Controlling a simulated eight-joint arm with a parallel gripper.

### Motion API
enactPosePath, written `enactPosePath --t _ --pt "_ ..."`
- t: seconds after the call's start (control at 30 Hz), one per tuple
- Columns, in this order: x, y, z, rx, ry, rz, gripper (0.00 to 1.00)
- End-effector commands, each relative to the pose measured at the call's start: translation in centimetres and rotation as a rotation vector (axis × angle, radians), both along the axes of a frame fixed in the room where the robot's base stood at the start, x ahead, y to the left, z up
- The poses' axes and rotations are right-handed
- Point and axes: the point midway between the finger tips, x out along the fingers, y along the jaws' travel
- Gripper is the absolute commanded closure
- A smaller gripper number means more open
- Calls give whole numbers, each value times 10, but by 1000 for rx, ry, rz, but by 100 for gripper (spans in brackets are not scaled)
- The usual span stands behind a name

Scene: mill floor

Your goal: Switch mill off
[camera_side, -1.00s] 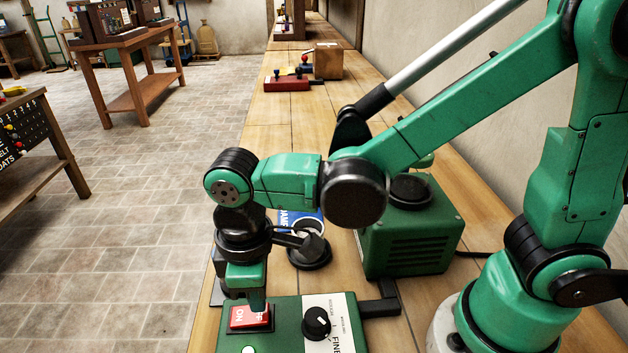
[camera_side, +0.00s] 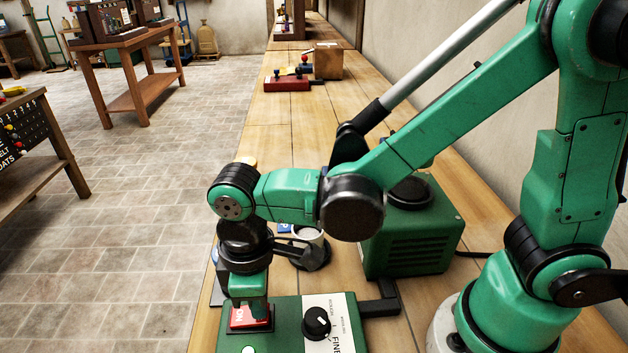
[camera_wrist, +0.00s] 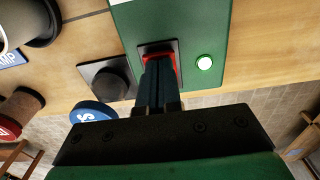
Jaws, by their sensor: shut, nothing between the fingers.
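The green mill control box (camera_side: 290,317) lies on the bench at the front. It carries a red rocker switch (camera_side: 250,318) with white lettering, a black dial (camera_side: 317,322) and a lit white lamp (camera_side: 248,349). My gripper (camera_side: 249,302) points down over the switch, its fingertips at the switch's far part. In the wrist view, my shut, empty fingers (camera_wrist: 160,80) reach onto the red switch (camera_wrist: 177,66) and hide much of it. The lamp glows there too (camera_wrist: 204,62). Whether the rocker is fully tipped is hidden.
A green vented machine (camera_side: 413,235) stands behind the box. A black square part with a round knob (camera_wrist: 107,80) sits beside the box. A red box (camera_side: 287,84) and a wooden box (camera_side: 328,62) stand far along the bench.

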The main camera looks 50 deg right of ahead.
Motion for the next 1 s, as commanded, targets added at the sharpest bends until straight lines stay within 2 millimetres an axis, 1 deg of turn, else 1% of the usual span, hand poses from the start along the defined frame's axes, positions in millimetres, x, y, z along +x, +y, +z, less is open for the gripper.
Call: enactPosePath --t 0.3,0.43,1.0 --pt "0 0 -5 0 0 0 100" --pt "0 0 -2 0 0 0 100" --pt "0 0 46 0 0 0 100"
